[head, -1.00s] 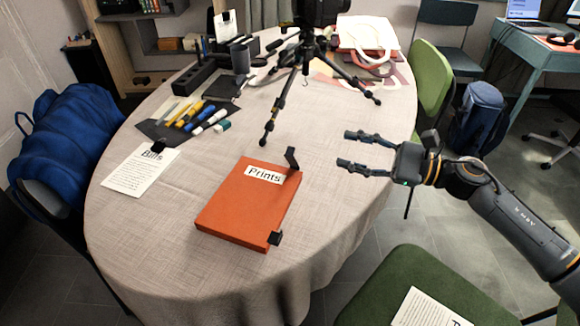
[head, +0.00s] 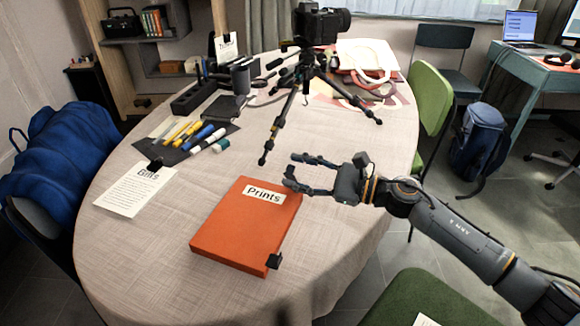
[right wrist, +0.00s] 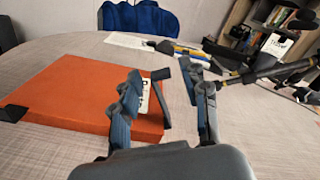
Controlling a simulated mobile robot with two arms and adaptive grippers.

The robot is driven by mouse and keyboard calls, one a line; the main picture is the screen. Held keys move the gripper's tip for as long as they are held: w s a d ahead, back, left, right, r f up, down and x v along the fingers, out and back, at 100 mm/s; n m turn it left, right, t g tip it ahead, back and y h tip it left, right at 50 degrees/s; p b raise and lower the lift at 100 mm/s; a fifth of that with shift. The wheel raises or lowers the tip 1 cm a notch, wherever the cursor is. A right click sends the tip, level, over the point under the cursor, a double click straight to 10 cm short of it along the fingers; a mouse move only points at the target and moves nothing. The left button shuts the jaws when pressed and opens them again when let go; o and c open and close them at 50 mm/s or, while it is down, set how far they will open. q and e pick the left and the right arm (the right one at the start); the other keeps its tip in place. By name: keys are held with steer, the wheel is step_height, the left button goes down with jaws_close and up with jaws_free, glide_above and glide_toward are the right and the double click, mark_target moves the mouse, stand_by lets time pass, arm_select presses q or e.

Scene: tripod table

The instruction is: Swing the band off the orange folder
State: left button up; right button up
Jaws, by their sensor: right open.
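The orange folder (head: 245,225), labelled "Prints", lies flat on the table. The band, a slim black piece (right wrist: 159,100), stands up at the folder's corner in the right wrist view. It appears between the two fingers there; whether either finger touches it I cannot tell. In the head view my fingers cover that corner. My right gripper (head: 294,171) is open at the folder's upper right corner, and its fingers also show in the right wrist view (right wrist: 163,92). A black corner piece (head: 274,261) sits at the folder's near right corner. My left gripper is not in view.
A camera tripod (head: 303,85) stands just behind my right gripper, one leg close to the fingers. A "Bills" sheet (head: 135,190) and markers (head: 190,135) lie left of the folder. The table (head: 140,250) is bare in front; a green chair (head: 425,300) stands at right.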

steer(key=shift+x, duration=1.1)
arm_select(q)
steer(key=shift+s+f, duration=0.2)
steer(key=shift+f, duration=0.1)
arm_select(e)
steer(key=c, duration=0.8)
steer(key=shift+c, duration=0.2)
